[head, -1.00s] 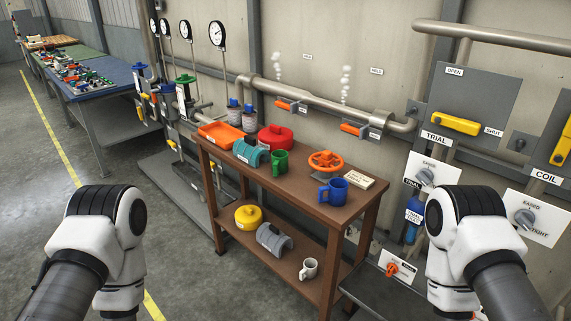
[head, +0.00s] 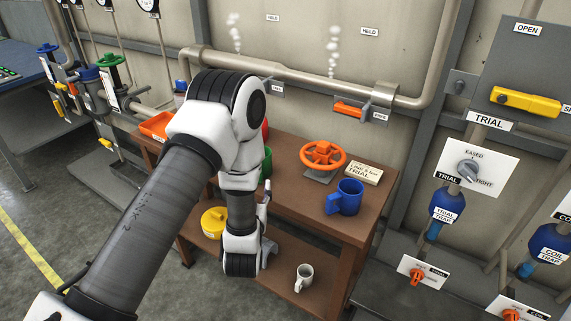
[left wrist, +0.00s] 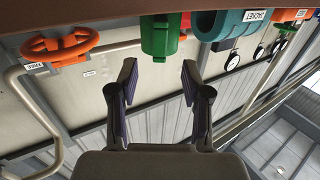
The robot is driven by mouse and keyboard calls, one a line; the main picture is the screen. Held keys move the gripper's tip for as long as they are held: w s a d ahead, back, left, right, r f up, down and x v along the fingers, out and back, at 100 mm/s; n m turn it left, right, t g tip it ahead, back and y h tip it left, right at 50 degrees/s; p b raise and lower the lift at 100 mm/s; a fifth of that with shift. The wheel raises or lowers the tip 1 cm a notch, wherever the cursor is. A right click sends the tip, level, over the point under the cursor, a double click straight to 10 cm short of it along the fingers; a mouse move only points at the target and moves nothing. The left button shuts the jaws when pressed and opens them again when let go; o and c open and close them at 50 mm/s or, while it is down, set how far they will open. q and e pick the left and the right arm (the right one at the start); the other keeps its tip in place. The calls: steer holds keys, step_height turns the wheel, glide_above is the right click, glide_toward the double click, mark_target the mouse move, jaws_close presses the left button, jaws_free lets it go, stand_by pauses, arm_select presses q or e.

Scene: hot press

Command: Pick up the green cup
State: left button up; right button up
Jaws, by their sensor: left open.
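The green cup (head: 267,164) stands on the table's upper shelf, mostly hidden behind my left arm in the head view. In the left wrist view the green cup (left wrist: 161,36) appears upside down at the top centre, in front of the gripper. My left gripper (left wrist: 159,72) is open and empty, its two fingers spread to either side of the cup's line and apart from it. My right gripper is not in view.
On the brown table (head: 300,211) are an orange valve wheel (head: 322,154), a blue mug (head: 346,198) and a small sign block (head: 364,173). A teal jacket piece (left wrist: 228,23) sits beside the green cup. The lower shelf holds a yellow pot (head: 214,221) and a white mug (head: 304,277).

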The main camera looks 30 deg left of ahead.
arm_select(q)
steer(key=x, duration=0.2)
steer(key=p+x, duration=0.1)
steer(key=x, duration=0.1)
steer(key=r+p+x, duration=0.1)
steer(key=x, duration=0.1)
steer(key=shift+w+a, duration=0.2)
steer(key=shift+w, duration=0.1)
steer(key=shift+w+a, duration=0.1)
steer(key=shift+w, duration=0.2)
jaws_close()
